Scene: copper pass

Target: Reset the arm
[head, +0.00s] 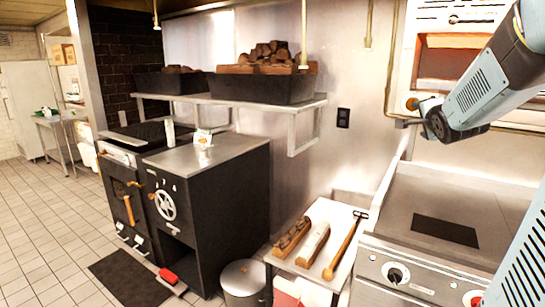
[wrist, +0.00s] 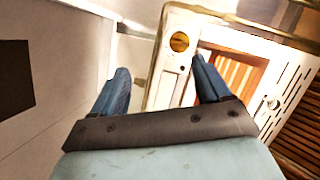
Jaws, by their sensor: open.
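My arm (head: 490,85) comes into the head view from the right edge and reaches left, raised above the steel griddle counter (head: 400,205). Its dark end is in front of the white-framed oven on the back wall. In the wrist view my gripper (wrist: 163,85) has its two blue fingers wide apart with nothing between them. Beyond the fingers is a white panel with a round brass knob (wrist: 180,41) and an orange-brown slatted opening (wrist: 240,72). The exact distance from the fingertips to this panel cannot be told.
Below left of the arm, a small side table (head: 347,222) bears two wood logs and a wooden-handled tool. A black stove (head: 225,200) stands at the left under a shelf (head: 225,98) with dark trays of wood. The tiled floor is open at far left.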

